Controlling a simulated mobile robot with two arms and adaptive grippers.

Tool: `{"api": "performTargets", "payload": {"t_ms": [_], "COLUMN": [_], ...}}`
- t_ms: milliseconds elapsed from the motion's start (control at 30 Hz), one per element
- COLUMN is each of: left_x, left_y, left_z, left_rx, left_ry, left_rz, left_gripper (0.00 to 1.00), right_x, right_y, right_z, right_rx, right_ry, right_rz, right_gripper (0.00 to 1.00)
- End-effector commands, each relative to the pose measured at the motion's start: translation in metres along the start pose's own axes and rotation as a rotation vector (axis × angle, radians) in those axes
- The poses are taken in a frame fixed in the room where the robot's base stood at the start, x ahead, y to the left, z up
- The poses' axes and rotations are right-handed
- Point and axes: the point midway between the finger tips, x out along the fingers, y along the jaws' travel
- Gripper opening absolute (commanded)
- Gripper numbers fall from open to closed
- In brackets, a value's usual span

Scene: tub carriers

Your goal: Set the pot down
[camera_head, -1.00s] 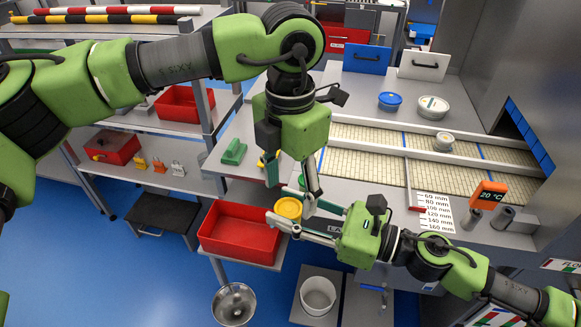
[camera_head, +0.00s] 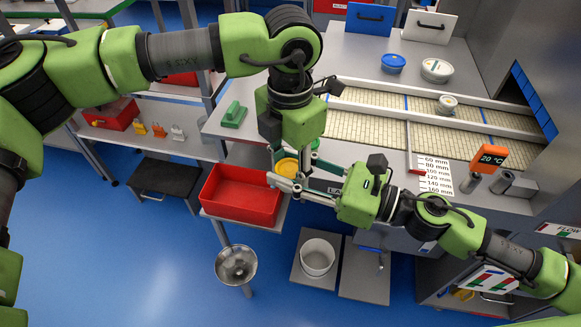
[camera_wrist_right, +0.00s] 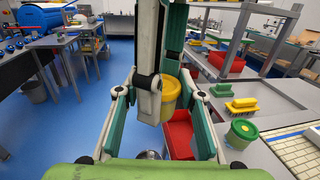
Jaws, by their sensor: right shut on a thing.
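A pot with a yellow lid (camera_head: 287,167) is held above the floor gap beside the red tub. It also shows in the right wrist view (camera_wrist_right: 171,98). My right gripper (camera_head: 284,184) comes in from the right and is shut on the pot. My left gripper (camera_head: 289,163) hangs over the pot from above, with its fingers apart on either side of it. In the right wrist view, a left finger hides part of the pot. I cannot tell whether the left fingers touch it.
The red tub (camera_head: 243,194) stands on a small shelf close to the pot. A metal bowl (camera_head: 236,263) and a white bucket (camera_head: 318,257) stand lower down. The counter holds a green block (camera_head: 234,113), and a green-lidded pot (camera_wrist_right: 242,131) is close by. A slatted conveyor (camera_head: 390,118) lies behind.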

Motion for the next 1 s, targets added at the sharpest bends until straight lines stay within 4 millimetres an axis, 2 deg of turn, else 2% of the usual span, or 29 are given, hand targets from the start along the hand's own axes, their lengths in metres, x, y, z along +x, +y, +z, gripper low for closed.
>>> {"api": "performTargets", "payload": {"t_ms": [33,100,567,1000], "left_x": [-0.001,-0.001,-0.001,-0.001], "left_y": [-0.003,-0.003,-0.002,-0.002], "left_z": [0.001,0.001,0.001,0.001], "left_rx": [0.004,0.004,0.003,0.003], "left_ry": [-0.003,-0.003,-0.002,-0.002], "left_rz": [-0.005,-0.005,-0.004,-0.003], "left_gripper": [0.14,0.14,0.14,0.14], "right_x": [0.0,0.0,-0.004,-0.052], "right_y": [0.0,0.0,0.0,0.001], "right_z": [0.001,0.001,0.0,-0.002], "right_rx": [-0.001,-0.001,0.001,0.006], "right_ry": [-0.001,-0.001,-0.001,0.001], "right_rz": [0.001,0.001,0.0,-0.001], "right_gripper": [0.41,0.56,0.56,0.56]}}
